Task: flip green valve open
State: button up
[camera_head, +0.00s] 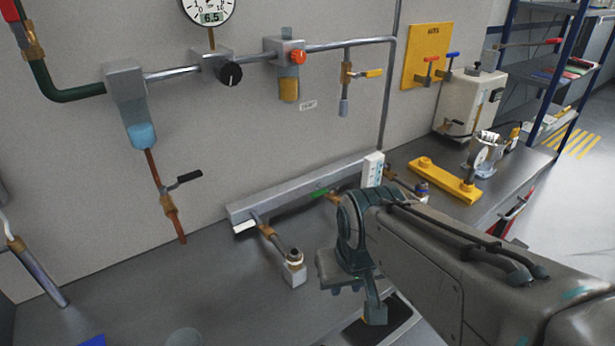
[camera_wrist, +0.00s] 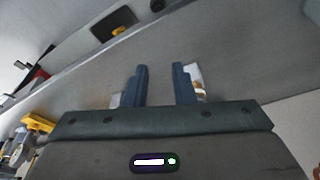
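The green valve handle (camera_head: 320,193) is a small green lever on a brass fitting at the long grey manifold bar on the bench, near the wall. Part of its fitting is hidden behind my arm. My gripper (camera_head: 352,298) is in front of it and lower in the head view, apart from the handle. In the wrist view my gripper (camera_wrist: 159,72) shows two dark fingers spread with a clear gap and nothing held between them. I cannot make out the green handle in the wrist view.
A white-handled valve (camera_head: 245,227) and a white-capped fitting (camera_head: 294,268) stand left of my gripper. The manifold bar (camera_head: 290,192) runs behind. A yellow bracket (camera_head: 445,180) lies to the right. The bench (camera_head: 215,290) is mostly clear at front left.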

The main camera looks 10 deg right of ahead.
jog(key=shift+w+d+f, duration=0.15)
jog(key=shift+w+d, duration=0.1)
grip_shut()
jog(key=w+d+f+n+t+y+b, duration=0.1)
jog(key=w+d+f+n+t+b, duration=0.1)
jog(key=n, duration=0.5)
jog(key=w+d+f+n+t+y+b, duration=0.2)
jog(key=w+d+n+t+b, duration=0.3)
jog(key=w+n+t, duration=0.2)
jog(key=w+d+f+n+t+y+b, duration=0.2)
jog(key=w+d+n+t+b, duration=0.1)
jog(key=w+n, duration=0.4)
jog(key=shift+w+d+f+t+b, duration=0.35)
jog(key=shift+t+b, duration=0.1)
jog(key=shift+t, duration=0.25)
jog(key=shift+s+a+n+y+b, duration=0.3)
jog(key=shift+s+n+y, duration=0.15)
jog(key=shift+n+y, duration=0.5)
